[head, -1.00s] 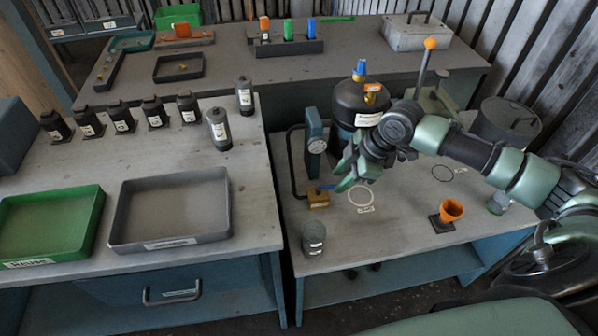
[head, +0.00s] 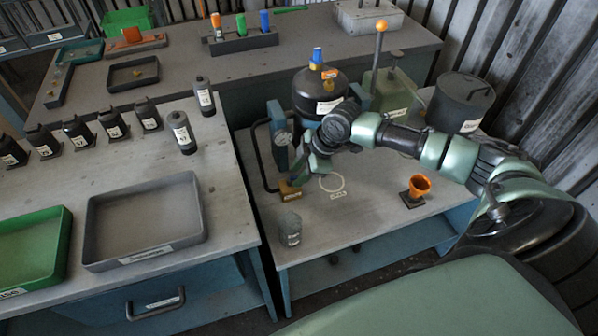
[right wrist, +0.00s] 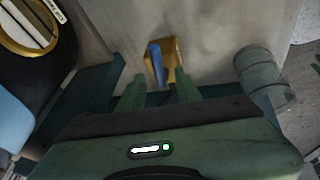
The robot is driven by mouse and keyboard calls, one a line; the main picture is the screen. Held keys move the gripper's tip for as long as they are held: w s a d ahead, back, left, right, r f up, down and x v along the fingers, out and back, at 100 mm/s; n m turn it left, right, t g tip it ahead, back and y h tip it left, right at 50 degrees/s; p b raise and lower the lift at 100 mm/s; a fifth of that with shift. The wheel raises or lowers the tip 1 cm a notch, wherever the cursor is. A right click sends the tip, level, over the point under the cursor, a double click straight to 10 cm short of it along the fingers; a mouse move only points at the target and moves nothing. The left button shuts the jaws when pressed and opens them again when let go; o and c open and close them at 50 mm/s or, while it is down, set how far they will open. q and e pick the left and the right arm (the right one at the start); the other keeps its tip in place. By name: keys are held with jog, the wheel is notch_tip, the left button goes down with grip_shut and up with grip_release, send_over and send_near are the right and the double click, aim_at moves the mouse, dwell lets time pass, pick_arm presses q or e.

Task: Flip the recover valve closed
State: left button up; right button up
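A small brass valve (head: 289,191) sits near the left edge of the right-hand bench, by the gauge stand. In the right wrist view its brass body (right wrist: 172,58) shows with a blue lever (right wrist: 156,62). In the head view the lever is mostly hidden by my gripper. My right gripper (head: 308,172) is low beside the valve. My left gripper is in neither view.
An orange funnel (head: 418,186) is to the right. The bench between is clear.

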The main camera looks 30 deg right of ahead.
grip_shut()
jog(key=shift+w, duration=0.1)
jog(key=shift+w+d+n+g+y, duration=0.15)
jog(key=shift+n+g+y, duration=0.25)
jog(key=shift+n, duration=0.7)
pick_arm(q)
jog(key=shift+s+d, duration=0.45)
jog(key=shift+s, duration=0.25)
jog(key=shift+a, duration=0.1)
pick_arm(e)
grip_release()
